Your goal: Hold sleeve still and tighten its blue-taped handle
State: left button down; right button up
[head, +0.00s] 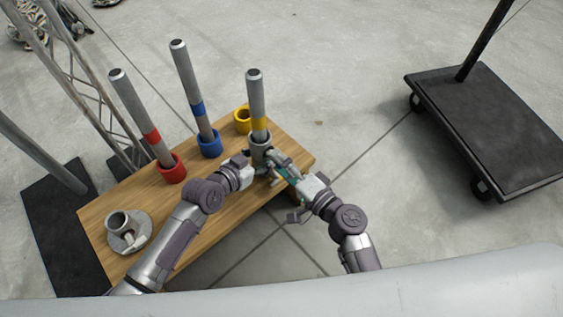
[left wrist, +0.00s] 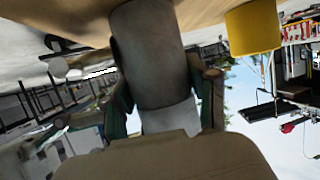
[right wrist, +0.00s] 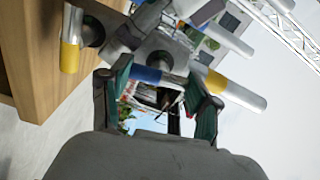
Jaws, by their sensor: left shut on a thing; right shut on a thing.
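The grey sleeve (head: 260,143) stands at the near right part of the wooden table, with a yellow-taped tube (head: 256,95) upright in it. My left gripper (head: 252,166) is shut on the sleeve from the left; in the left wrist view the sleeve (left wrist: 148,55) fills the space between the fingers. My right gripper (head: 284,173) is at the sleeve's right side, shut on the handle. In the right wrist view the blue-taped handle (right wrist: 146,74) shows at the fingertips; its far parts are partly hidden.
The wooden table (head: 215,210) also bears a red ring (head: 171,170) and blue ring (head: 210,146), each with a taped tube, an empty yellow ring (head: 242,118), and a round grey base (head: 141,232). A black cart (head: 490,130) stands right; metal truss (head: 85,70) left.

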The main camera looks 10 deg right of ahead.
jog(key=shift+w+d+m, duration=0.1)
jog(key=shift+d+m, duration=0.05)
jog(key=shift+m, duration=8.65)
jog(key=shift+f, duration=0.1)
jog(key=o, duration=1.2)
jog(key=shift+c, duration=0.2)
